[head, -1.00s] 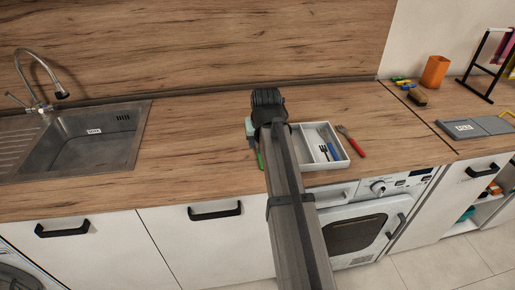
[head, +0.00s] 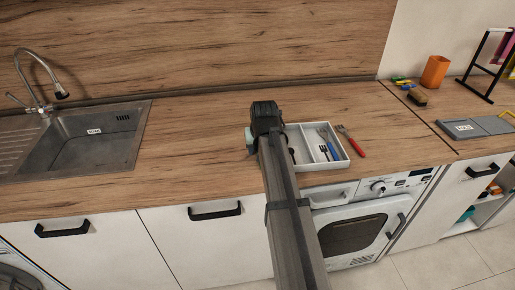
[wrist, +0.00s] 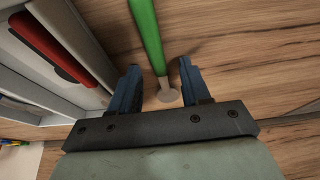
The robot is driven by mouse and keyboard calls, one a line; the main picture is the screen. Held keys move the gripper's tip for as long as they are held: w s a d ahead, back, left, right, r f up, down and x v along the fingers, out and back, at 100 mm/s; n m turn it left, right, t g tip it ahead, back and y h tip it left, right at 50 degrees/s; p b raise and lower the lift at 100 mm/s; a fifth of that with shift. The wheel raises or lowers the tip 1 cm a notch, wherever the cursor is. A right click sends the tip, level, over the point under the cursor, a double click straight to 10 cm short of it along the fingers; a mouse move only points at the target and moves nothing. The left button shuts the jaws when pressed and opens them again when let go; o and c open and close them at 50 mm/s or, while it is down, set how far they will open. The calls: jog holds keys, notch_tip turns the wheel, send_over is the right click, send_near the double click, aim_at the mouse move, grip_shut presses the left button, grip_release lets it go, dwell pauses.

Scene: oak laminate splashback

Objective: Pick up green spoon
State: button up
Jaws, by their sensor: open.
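The green spoon (wrist: 147,35) lies on the wooden counter in the wrist view. Its green handle runs up out of the picture, and its metal neck and round bowl end are close to the gripper. My gripper (wrist: 159,68) is open, with one blue finger on each side of the spoon's neck. I see a gap on both sides. How high the fingers are above the counter is hard to tell. In the head view, my wrist (head: 266,115) is left of the cutlery tray, and my arm hides the spoon.
A white cutlery tray (head: 334,167) stands right of my arm with cutlery in it; its wall (wrist: 82,45) is close to the left finger. A red-handled utensil (head: 357,149) lies right of it. A sink (head: 90,145) is at left. Counter between sink and arm is clear.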

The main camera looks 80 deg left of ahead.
jog(key=shift+c, duration=0.5)
grip_shut()
